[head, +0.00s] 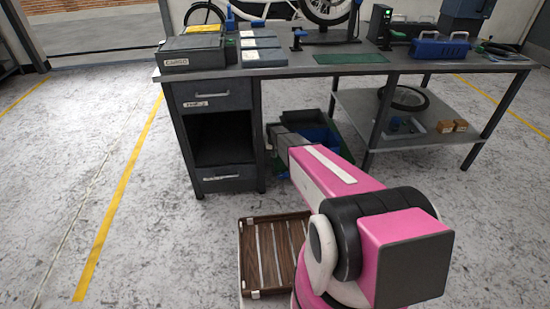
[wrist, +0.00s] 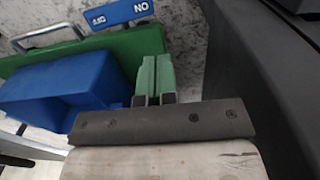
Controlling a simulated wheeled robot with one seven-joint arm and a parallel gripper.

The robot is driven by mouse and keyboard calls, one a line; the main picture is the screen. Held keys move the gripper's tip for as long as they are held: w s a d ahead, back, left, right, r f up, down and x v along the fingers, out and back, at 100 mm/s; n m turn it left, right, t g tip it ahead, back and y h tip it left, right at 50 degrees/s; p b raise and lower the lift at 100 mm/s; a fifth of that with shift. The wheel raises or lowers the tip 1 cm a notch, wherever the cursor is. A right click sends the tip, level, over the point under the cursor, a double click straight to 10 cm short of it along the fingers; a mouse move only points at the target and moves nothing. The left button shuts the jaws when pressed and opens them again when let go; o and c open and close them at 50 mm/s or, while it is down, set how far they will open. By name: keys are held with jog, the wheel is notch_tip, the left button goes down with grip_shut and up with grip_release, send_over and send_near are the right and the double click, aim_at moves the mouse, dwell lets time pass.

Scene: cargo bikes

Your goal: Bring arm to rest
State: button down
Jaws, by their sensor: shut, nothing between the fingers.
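My pink arm reaches forward and low toward the workbench in the head view, its dark wrist end beside the drawer cabinet. My gripper (wrist: 155,75) shows in the wrist view with its two green fingers together and nothing between them. The fingers cannot be made out in the head view. In the wrist view, the gripper is close to a blue bin (wrist: 55,90) at its left and a dark panel (wrist: 255,75) at its right. I cannot tell whether it touches either.
The workbench (head: 285,72) stands ahead, with cases, a green mat (head: 350,58) and a blue toolbox (head: 440,48) on top. The drawer cabinet (head: 228,185) has an open space in its middle. A brown slatted crate (head: 268,255) is beside my arm. Floor at left is clear.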

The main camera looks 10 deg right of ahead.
jog(key=s+d+r, duration=0.2)
jog(key=s+r, duration=1.1)
jog(key=s, duration=0.5)
jog(key=s+d+r, duration=0.2)
jog(key=s+r, duration=1.2)
jog(key=s, duration=0.4)
jog(key=shift+s, duration=0.35)
jog(key=shift+f, duration=0.1)
